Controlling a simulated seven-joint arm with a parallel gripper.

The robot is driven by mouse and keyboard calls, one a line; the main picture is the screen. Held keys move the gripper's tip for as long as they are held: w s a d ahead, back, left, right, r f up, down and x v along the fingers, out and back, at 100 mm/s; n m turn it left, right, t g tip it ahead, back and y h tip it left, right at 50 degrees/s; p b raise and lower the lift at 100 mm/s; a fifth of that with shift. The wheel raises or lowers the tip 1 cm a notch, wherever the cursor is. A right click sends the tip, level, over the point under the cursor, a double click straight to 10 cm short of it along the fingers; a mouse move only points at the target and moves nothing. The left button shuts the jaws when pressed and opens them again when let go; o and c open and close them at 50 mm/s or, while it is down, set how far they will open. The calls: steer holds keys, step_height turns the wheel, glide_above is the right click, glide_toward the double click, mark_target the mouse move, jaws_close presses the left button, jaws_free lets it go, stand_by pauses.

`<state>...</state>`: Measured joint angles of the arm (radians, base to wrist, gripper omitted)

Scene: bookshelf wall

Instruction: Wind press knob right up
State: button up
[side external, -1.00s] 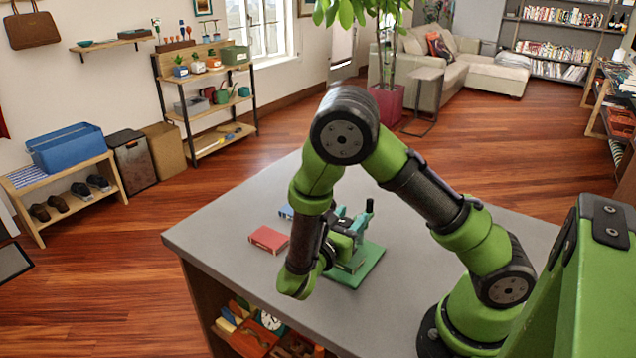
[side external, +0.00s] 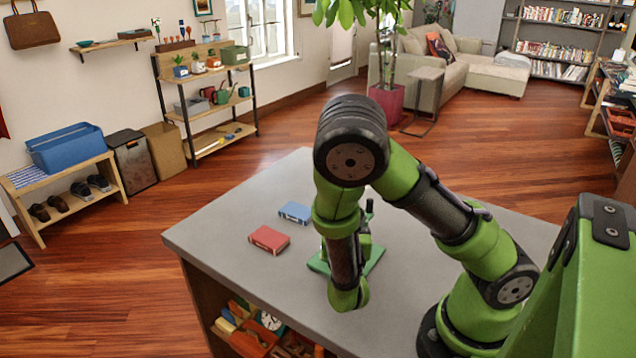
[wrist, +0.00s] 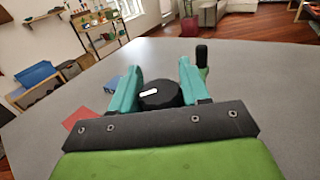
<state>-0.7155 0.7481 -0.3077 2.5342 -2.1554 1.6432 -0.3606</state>
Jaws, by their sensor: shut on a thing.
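The press stands on a green base plate (side external: 375,257) on the grey table; in the side view my forearm hides most of it. In the wrist view, a round black knob (wrist: 162,97) with a white mark on its face sits between the teal fingers of my gripper (wrist: 157,72). The gripper is shut on the knob, with one finger on each side. A dark upright handle (wrist: 202,55) stands just beyond the right finger; its top also shows in the side view (side external: 369,206). The fingers are hidden in the side view.
A red book (side external: 268,240) and a blue book (side external: 295,212) lie flat on the grey table (side external: 225,225), left of the press. The table's front edge is close to my arm, above an open shelf with toys and a clock (side external: 271,321). The table's left part is clear.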

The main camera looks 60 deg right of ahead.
stand_by(0.4)
steer(key=o, duration=1)
steer(key=v, duration=1.7)
